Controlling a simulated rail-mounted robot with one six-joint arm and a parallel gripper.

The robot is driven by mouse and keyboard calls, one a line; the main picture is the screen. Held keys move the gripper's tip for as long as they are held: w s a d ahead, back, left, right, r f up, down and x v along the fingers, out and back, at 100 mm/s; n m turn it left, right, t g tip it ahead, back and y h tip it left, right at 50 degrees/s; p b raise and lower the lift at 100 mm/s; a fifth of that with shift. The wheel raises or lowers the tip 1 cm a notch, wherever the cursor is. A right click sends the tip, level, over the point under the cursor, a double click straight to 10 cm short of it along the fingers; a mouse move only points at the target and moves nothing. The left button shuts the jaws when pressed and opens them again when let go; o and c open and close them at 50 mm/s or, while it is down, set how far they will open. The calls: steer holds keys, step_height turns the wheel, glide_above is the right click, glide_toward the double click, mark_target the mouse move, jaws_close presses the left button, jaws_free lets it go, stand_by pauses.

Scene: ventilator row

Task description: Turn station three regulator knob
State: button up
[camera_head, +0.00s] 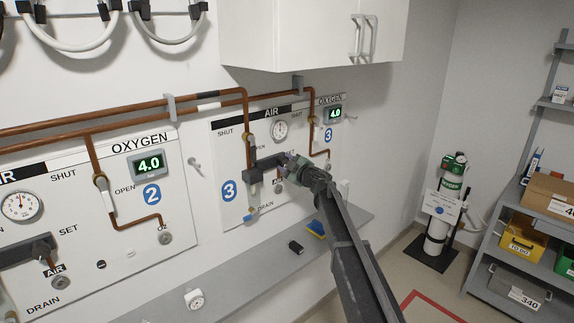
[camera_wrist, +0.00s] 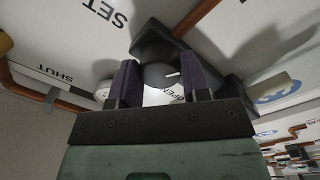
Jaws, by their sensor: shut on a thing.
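The station three panel (camera_head: 228,140) carries a blue "3" badge and AIR and OXYGEN labels. Its dark air regulator (camera_head: 264,166) sits on the copper pipe below a round gauge (camera_head: 280,130). My gripper (camera_head: 290,161) is at the regulator's right end and hides the knob in the head view. In the wrist view the dark round regulator knob (camera_wrist: 158,74), with a short white mark, sits between the two fingers of my gripper (camera_wrist: 160,88). The fingers are shut on it. SET, SHUT and OPEN lettering shows around it. The gauge reading is too small to tell.
A grey shelf (camera_head: 262,262) runs below the panels, with small blue-yellow and black items on it. A white cabinet (camera_head: 290,35) hangs above. The station two panel (camera_head: 110,215) is at left. An oxygen cylinder (camera_head: 440,215) and a shelf rack (camera_head: 515,240) stand at right.

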steer(key=shift+m, duration=0.6)
steer(key=o, duration=0.9)
steer(key=shift+s, duration=0.1)
steer(key=v, duration=1)
steer(key=shift+s+d, duration=0.25)
